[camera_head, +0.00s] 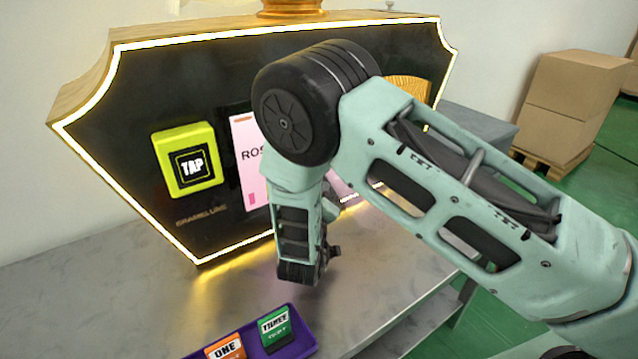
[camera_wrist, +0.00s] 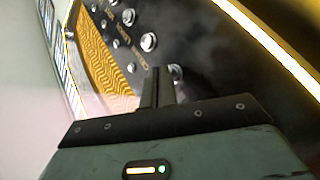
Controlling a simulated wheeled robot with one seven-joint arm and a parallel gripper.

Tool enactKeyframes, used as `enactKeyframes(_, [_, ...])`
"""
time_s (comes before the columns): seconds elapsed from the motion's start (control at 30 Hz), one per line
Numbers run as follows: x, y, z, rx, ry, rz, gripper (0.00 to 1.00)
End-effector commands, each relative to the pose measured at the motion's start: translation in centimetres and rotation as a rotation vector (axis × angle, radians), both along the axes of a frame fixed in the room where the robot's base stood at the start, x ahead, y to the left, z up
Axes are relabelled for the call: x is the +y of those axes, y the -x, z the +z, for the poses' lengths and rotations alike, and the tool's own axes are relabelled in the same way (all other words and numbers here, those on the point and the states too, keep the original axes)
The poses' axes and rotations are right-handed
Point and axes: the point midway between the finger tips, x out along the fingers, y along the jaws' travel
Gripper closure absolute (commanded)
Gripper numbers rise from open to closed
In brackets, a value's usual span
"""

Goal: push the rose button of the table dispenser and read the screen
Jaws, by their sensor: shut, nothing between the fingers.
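The table dispenser (camera_head: 215,105) is a black panel with a glowing white edge, standing on a grey table. A pink screen (camera_head: 247,185) on its face shows letters starting "ROS"; my arm hides the rest. In the wrist view, several round silver buttons (camera_wrist: 149,42) run in rows on the black panel. Their labels are too small to read, so I cannot tell which is rose. My gripper (camera_wrist: 161,75) is shut and empty, its tips close beside the nearest silver button (camera_wrist: 176,73). I cannot tell whether they touch. In the head view my arm hides the buttons and fingertips.
A yellow-green TAP pad (camera_head: 184,162) sits left of the screen. A purple tray (camera_head: 298,338) with an orange card (camera_head: 225,348) and a green card (camera_head: 275,328) lies on the table (camera_head: 110,270). Gold wavy grille (camera_wrist: 105,65) borders the buttons. Cardboard boxes (camera_head: 570,100) stand behind right.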

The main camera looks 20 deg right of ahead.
Motion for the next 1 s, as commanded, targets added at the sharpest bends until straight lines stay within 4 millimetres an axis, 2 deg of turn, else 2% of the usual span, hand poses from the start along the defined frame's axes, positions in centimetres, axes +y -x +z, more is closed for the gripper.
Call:
enactKeyframes(0.17, [-0.3, 0.8, 0.1, 0.000, 0.001, 0.000, 1.00])
enactKeyframes(0.53, [-0.4, 1.1, 0.0, 0.000, 0.001, 0.000, 1.00])
enactKeyframes(1.0, [-1.6, 5.1, 0.1, 0.002, 0.001, 0.001, 1.00])
